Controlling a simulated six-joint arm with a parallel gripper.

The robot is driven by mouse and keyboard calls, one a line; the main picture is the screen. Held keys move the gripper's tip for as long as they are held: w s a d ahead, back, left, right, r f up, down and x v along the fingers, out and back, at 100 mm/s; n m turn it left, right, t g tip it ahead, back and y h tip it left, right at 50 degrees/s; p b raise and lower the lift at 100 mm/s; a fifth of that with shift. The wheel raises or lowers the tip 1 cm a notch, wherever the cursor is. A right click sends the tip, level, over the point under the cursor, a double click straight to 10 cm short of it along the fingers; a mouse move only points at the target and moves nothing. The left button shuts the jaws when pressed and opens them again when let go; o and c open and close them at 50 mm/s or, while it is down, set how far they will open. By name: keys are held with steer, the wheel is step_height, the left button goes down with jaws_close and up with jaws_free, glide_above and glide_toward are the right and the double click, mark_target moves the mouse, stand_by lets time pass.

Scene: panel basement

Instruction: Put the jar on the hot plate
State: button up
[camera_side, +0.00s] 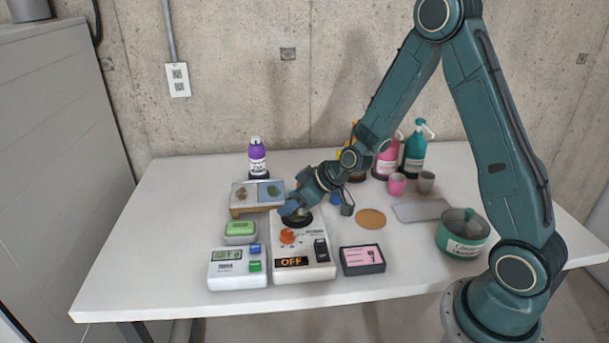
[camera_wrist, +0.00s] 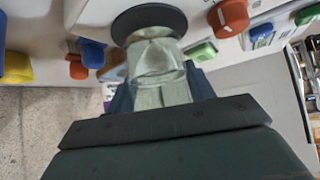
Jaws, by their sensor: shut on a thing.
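The hot plate (camera_side: 317,265) is a white box with a round black plate on top, an orange-red knob, a dark switch and an "OFF" label. It stands at the front middle of the table. My gripper (camera_side: 292,211) is low over the black plate. In the wrist view, the blue fingertips of my gripper (camera_wrist: 160,92) are shut on a translucent, pale jar (camera_wrist: 158,58). The jar's far end is at the black disc (camera_wrist: 148,18); I cannot tell whether they touch. In the side view my gripper hides most of the jar.
Left of the hot plate are a timer (camera_side: 232,281), a green-topped box (camera_side: 240,229) and a tray (camera_side: 236,209). A dark pink-labelled box (camera_side: 362,260) is at right. Beyond lie a cork disc (camera_side: 371,218), a grey mat (camera_side: 421,209) and a green pot (camera_side: 457,241). Bottles stand behind.

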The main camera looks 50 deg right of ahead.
steer(key=shift+f, duration=0.15)
steer(key=o, duration=1.1)
steer(key=shift+r, duration=0.2)
steer(key=shift+s+d+r, duration=0.1)
steer(key=shift+s+r, duration=0.2)
steer(key=shift+r, duration=0.05)
steer(key=v, duration=1.1)
steer(key=shift+s, duration=0.1)
